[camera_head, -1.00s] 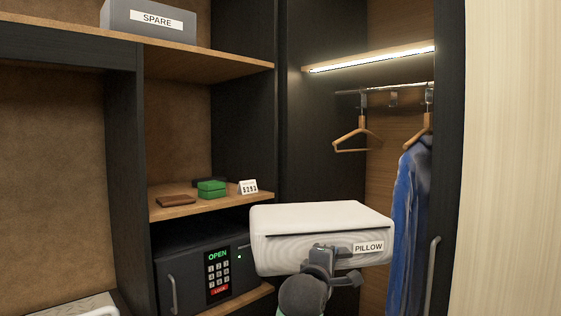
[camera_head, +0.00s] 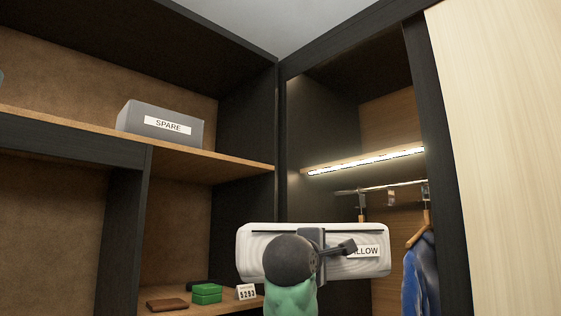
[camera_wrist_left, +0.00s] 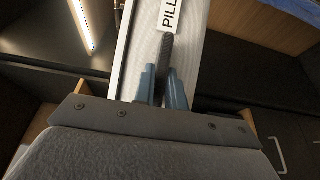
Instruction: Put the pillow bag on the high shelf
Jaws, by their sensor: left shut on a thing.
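The white pillow bag (camera_head: 262,250) with a "PILLOW" label is low in the middle of the head view, in front of the cabinet. My left gripper (camera_head: 328,250) is shut on the bag's near side; its fingertips are partly hidden by my own wrist. The left wrist view shows the gripper (camera_wrist_left: 163,85) closed on a strap or handle of the bag (camera_wrist_left: 195,60). The high shelf (camera_head: 225,166) runs across the upper left, above and beyond the bag. My right gripper is not in view.
A grey "SPARE" box (camera_head: 160,124) stands on the high shelf, with bare shelf to its right. A green box (camera_head: 207,293) and a brown wallet (camera_head: 167,304) lie on the lower shelf. A lit closet shelf (camera_head: 362,160) and blue garment (camera_head: 419,270) are at right.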

